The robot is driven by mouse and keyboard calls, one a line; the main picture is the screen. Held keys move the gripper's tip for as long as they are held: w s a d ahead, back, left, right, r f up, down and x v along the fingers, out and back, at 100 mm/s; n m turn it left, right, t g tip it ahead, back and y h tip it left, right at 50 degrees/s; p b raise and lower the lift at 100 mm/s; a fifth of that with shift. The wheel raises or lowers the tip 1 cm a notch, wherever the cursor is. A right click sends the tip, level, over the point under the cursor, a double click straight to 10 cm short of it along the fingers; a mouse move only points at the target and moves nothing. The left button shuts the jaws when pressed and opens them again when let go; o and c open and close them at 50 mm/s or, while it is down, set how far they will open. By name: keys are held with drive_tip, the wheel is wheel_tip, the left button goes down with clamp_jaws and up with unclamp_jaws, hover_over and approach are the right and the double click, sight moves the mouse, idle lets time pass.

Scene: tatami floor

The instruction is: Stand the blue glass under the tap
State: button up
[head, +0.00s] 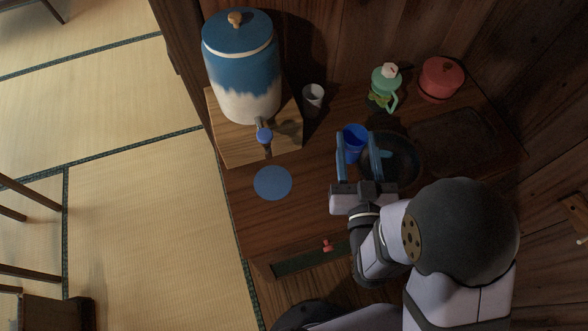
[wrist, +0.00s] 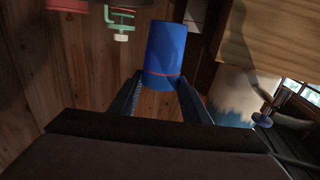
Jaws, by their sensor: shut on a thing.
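The blue glass (head: 355,140) is between the fingers of my gripper (head: 360,158) in the head view, right of the dispenser. In the wrist view the blue glass (wrist: 166,52) sits between both fingertips of my gripper (wrist: 160,88), which is shut on it. The tap (head: 264,135) has a blue knob and sticks out from the front of a blue and white dispenser (head: 245,80) on a wooden stand (head: 225,140). The tap also shows in the wrist view (wrist: 262,118). A round blue mat (head: 272,183) lies on the table in front of the tap, with nothing on it.
A grey-white cup (head: 313,99) stands right of the dispenser. A dark round dish (head: 405,160) lies beside my gripper. The table between glass and mat is clear.

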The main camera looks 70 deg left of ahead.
drive_tip(key=s+a+f+n+g+b, duration=0.1)
drive_tip(key=s+g+b, duration=0.1)
drive_tip(key=s+b, duration=0.6)
drive_tip(key=s+a+f+n+g+b, duration=0.1)
drive_tip(key=s+f+n+g+b, duration=0.1)
drive_tip(key=s+b, duration=0.7)
drive_tip(key=shift+s+a+g+y, duration=0.25)
drive_tip(key=shift+s+g+y, duration=0.15)
drive_tip(key=shift+s+g, duration=0.2)
drive_tip(key=shift+r+b, duration=0.1)
drive_tip(key=shift+b, duration=0.2)
drive_tip(key=shift+f+b, duration=0.5)
drive_tip(key=shift+f, duration=2)
